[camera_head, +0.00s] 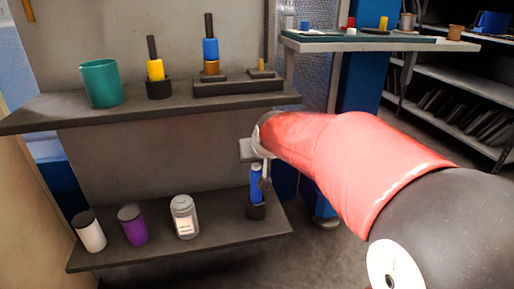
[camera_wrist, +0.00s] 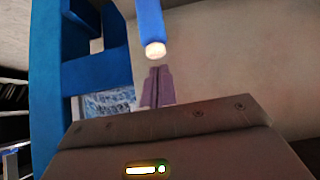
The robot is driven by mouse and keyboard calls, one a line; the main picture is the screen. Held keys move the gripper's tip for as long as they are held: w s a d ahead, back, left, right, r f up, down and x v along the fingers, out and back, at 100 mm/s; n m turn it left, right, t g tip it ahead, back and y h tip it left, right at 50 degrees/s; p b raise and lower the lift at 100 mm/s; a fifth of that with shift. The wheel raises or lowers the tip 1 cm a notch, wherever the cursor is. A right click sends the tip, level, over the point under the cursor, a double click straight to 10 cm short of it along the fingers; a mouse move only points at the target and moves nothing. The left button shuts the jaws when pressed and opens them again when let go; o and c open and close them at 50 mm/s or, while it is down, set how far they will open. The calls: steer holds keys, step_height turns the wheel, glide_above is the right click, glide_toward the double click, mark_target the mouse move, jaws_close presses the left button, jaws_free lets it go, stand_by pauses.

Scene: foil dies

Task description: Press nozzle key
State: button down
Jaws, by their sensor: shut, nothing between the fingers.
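A blue cylinder (camera_head: 255,183) stands upright in a dark holder (camera_head: 257,211) at the right end of the lower shelf. I cannot tell for sure which part is the nozzle key. My gripper (camera_head: 265,184) points down beside the cylinder and partly covers it. In the wrist view a blue cylinder with a pale round end (camera_wrist: 149,28) comes in from the top. The fingers of my gripper show below that end (camera_wrist: 157,72), shut and empty, with a small gap in the picture. Whether they touch it is unclear.
The lower shelf (camera_head: 190,245) also bears a white jar (camera_head: 91,232), a purple jar (camera_head: 132,226) and a lidded bottle (camera_head: 184,217).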

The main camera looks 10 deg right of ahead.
steer(key=shift+f, duration=0.55)
step_height(320, 180, down, 2)
steer(key=shift+b, duration=1)
steer(key=shift+s, duration=0.1)
steer(key=shift+f, duration=0.15)
step_height(320, 180, up, 11)
steer(key=p, duration=0.4)
glide_above(257, 168)
steer(key=s, duration=0.7)
steer(key=shift+s+r, duration=0.35)
steer(key=shift+r, duration=0.3)
